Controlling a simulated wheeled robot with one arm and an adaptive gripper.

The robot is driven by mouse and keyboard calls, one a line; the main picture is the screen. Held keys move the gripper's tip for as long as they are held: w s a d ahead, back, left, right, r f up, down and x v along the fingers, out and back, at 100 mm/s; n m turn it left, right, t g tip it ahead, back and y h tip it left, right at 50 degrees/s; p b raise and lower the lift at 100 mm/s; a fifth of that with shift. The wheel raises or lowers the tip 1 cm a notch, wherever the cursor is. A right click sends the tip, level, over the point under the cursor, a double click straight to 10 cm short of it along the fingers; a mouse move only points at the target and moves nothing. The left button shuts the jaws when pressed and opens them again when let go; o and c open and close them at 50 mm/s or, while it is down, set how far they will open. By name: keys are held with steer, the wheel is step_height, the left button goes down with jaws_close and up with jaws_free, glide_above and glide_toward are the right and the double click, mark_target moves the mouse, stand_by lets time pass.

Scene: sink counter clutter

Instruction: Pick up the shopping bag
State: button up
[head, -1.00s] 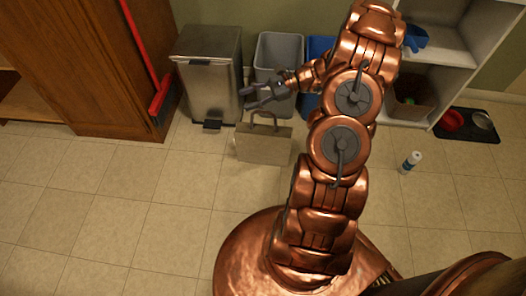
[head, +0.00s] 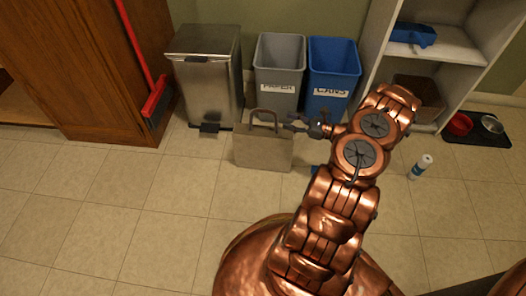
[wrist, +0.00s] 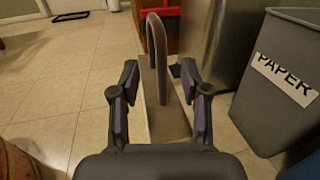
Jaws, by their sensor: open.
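The shopping bag (head: 263,153) is a beige, boxy bag standing upright on the tiled floor, with brown looped handles on top. My gripper (head: 288,121) is at the right side of the bag's handles in the head view. In the wrist view my gripper (wrist: 157,82) is open, with one finger on each side of the bag's arched handle (wrist: 157,45). The bag's body (wrist: 160,122) shows below and between the fingers. I cannot tell whether either finger touches the handle.
A steel trash can (head: 207,82), a grey PAPER bin (head: 279,75) and a blue CANS bin (head: 333,72) stand behind the bag. A red broom (head: 155,100) leans on the wooden cabinet (head: 85,75) at left. Floor in front is clear.

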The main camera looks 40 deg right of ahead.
mark_target(276, 118)
steer(key=x, duration=0.1)
steer(key=b+x, duration=0.1)
steer(key=x, duration=0.1)
steer(key=b+x, duration=0.1)
steer(key=x, duration=0.1)
steer(key=shift+d+f, duration=0.1)
steer(key=shift+f, duration=0.15)
steer(key=shift+w+a+r+b, duration=0.15)
steer(key=shift+w+a+b, duration=0.2)
steer(key=shift+w, duration=0.25)
jaws_close()
